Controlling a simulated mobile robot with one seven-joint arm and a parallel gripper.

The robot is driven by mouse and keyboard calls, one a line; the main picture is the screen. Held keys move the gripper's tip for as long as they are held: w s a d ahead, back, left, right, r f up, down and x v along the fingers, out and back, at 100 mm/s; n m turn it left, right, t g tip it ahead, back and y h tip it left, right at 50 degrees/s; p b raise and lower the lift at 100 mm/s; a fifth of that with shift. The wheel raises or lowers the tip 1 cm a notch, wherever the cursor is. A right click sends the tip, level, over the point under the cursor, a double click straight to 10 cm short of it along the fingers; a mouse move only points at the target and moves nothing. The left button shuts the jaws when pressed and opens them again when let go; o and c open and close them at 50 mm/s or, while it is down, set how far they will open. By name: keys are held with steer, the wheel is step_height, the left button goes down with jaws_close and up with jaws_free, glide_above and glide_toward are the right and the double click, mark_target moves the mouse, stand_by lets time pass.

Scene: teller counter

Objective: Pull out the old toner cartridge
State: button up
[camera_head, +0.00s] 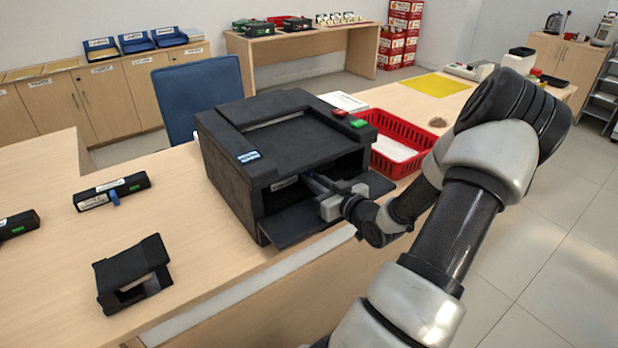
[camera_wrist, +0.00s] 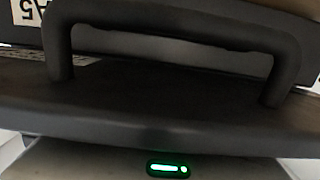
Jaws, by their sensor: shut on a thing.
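The black printer (camera_head: 284,148) stands on the counter with its front flap (camera_head: 300,224) folded down. My gripper (camera_head: 314,183) reaches into the front opening from the right, low over the flap. It is shut on the old toner cartridge (camera_head: 285,182), of which only a dark front with a pale label shows inside the opening. The rest of the cartridge is hidden by the printer body, and the exact grip is too small to see. The wrist view shows a dark handle-shaped bar (camera_wrist: 170,20) and a green light close up; the fingertips cannot be made out there.
Another cartridge (camera_head: 112,192) with a blue tab lies left of the printer. A black cradle (camera_head: 133,272) sits near the front edge, and a dark piece (camera_head: 18,225) at the far left. A red basket (camera_head: 400,130) stands close behind my arm. Bare counter lies between cradle and printer.

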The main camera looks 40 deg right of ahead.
steer(key=shift+r, duration=0.35)
jaws_close()
steer(key=s+a+r+p, duration=0.1)
steer(key=s+a+p, duration=0.1)
steer(key=s, duration=1.5)
steer(key=shift+p, duration=0.8)
